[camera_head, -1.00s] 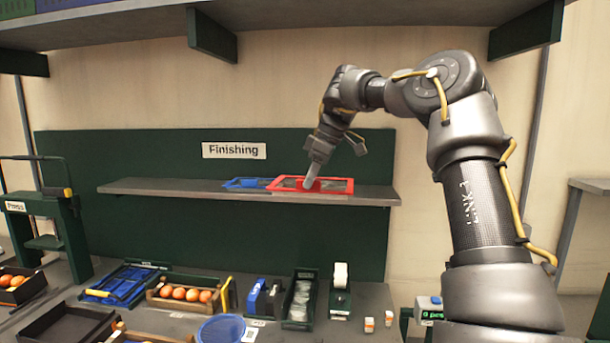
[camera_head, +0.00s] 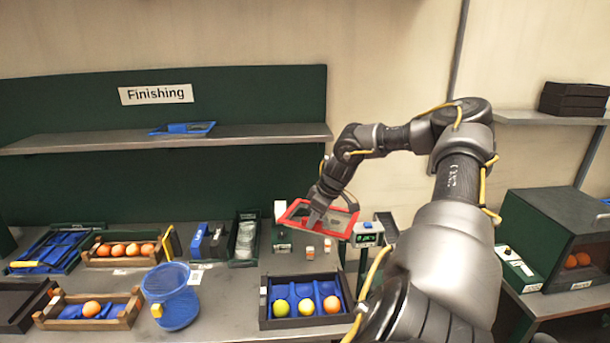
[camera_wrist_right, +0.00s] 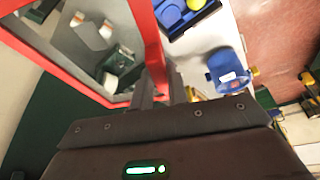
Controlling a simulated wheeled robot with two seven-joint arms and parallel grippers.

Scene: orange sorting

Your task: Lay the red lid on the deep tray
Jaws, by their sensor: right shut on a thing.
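The red lid (camera_head: 334,236) is a red frame with a see-through middle. My right gripper (camera_head: 318,218) is shut on its rim and holds it in the air, tilted, above the back of the bench. In the right wrist view the lid's red rim (camera_wrist_right: 147,38) runs up from the fingers (camera_wrist_right: 168,88). A dark tray (camera_head: 263,312) with a blue insert stands at the bench's front; it holds a green, a yellow and an orange fruit and has no lid on it. I cannot tell for sure that it is the deep tray. My left gripper is not in view.
Crates of oranges (camera_head: 122,262) are farther left. A small display device (camera_head: 368,234) is just right of the lid. Small bottles (camera_head: 310,252) stand below the lid.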

